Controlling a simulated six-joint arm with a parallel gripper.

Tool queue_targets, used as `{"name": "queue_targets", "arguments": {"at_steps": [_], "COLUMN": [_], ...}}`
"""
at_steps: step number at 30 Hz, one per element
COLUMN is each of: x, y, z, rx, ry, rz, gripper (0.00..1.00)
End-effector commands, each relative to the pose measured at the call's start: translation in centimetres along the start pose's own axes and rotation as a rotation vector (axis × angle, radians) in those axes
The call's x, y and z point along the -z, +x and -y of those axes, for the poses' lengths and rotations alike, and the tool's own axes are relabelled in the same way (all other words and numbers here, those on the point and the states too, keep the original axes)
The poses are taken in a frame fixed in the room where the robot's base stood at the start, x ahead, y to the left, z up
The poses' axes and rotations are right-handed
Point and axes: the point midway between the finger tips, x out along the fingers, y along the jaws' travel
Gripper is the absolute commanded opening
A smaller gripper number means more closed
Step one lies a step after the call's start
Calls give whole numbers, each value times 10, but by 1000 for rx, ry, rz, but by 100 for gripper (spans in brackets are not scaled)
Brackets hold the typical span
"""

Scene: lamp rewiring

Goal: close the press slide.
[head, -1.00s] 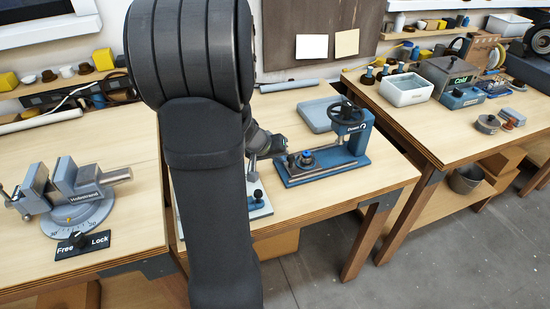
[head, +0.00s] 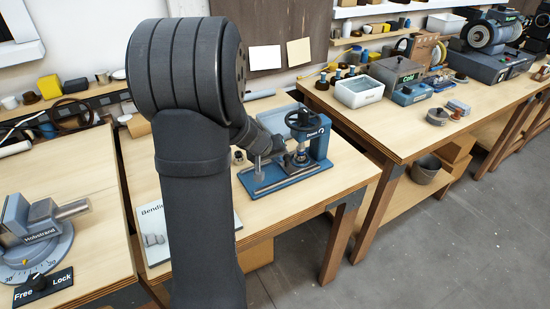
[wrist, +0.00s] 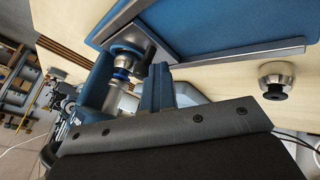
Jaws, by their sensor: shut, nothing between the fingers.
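The blue press (head: 320,145) with its black handwheel stands on the middle bench. Its blue base with metal rails (head: 285,183) runs out to the left. The slide's round metal piece with a blue ring (head: 301,158) appears under the ram, close to the column. It also shows in the wrist view (wrist: 124,70). My gripper (head: 279,149) is shut and empty, low over the base, just left of the ram. Its fingertips are hard to make out. My arm hides part of the base's left side. I cannot tell whether the gripper touches the slide.
A grey-blue tray (head: 278,118) lies behind the press. A small metal knob-like piece (wrist: 275,80) stands beside the base. A bending board (head: 155,245) lies at the front left, and a vise (head: 35,235) further left. The right bench holds a white bin (head: 358,92).

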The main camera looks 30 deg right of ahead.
Motion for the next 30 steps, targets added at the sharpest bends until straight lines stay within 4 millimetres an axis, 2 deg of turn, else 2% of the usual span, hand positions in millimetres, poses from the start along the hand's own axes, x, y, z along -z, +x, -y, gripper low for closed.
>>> {"name": "queue_targets", "arguments": {"at_steps": [1, 5, 11, 21, 27, 30], "x": [2, 2, 1, 1, 0, 0], "y": [1, -4, -23, -90, -113, -118], "z": [-4, 5, 40, 36, 36, 37], "rx": [-7, -6, -1, -1, -1, -1], "ry": [2, 1, -6, 1, 1, -1], "rz": [-2, -2, -4, -6, -3, -3], "gripper": [0, 0, 0, 0, 0, 0]}}
